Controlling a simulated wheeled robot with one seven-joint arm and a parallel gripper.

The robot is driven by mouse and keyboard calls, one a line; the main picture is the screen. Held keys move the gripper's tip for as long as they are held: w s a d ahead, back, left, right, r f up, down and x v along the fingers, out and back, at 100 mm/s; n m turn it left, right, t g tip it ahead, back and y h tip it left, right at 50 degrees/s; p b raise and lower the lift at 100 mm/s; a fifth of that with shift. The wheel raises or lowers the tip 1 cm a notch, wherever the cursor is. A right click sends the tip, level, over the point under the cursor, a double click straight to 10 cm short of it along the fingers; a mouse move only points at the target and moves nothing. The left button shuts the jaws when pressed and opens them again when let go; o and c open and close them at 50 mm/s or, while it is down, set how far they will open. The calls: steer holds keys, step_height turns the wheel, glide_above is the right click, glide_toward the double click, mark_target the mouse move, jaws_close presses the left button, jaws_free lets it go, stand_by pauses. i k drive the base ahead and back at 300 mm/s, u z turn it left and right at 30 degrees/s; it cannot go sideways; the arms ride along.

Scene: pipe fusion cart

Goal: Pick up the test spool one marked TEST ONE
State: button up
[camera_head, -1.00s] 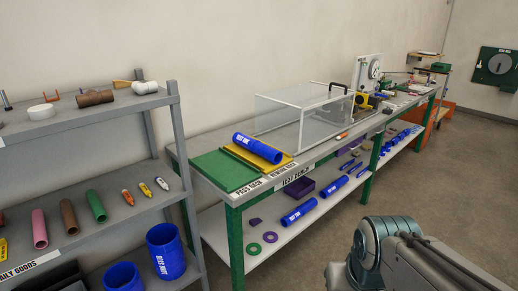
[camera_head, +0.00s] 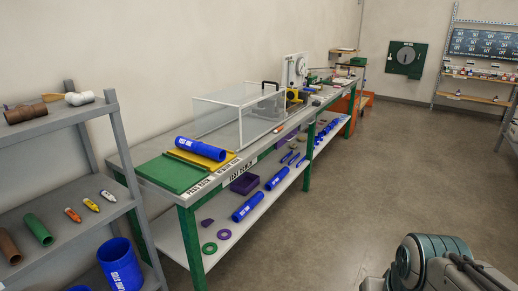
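A blue cylindrical spool (camera_head: 200,148) with white lettering lies on its side on a yellow board (camera_head: 222,164) on top of the test bench (camera_head: 150,167). The lettering is small and seems to end in ONE; I cannot read the rest surely. Similar blue cylinders lie on the bench's lower shelf, one near the front (camera_head: 248,207) and one behind it (camera_head: 277,178). My arm shows at the bottom right, well apart from the bench. My gripper is not in view.
A green board (camera_head: 174,174) lies left of the yellow one. A clear box (camera_head: 240,112) stands behind the spool. A grey rack (camera_head: 118,135) with tubes and a blue bin (camera_head: 118,262) stands at left. The floor (camera_head: 360,190) right of the bench is clear.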

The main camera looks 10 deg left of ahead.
mark_target(199, 148)
steer(key=z, duration=0.2)
steer(key=i, duration=1.9)
steer(key=u, duration=1.05)
steer(key=i, duration=1)
steer(key=u, duration=1.55)
steer(key=i, duration=0.5)
steer(key=u, duration=0.4)
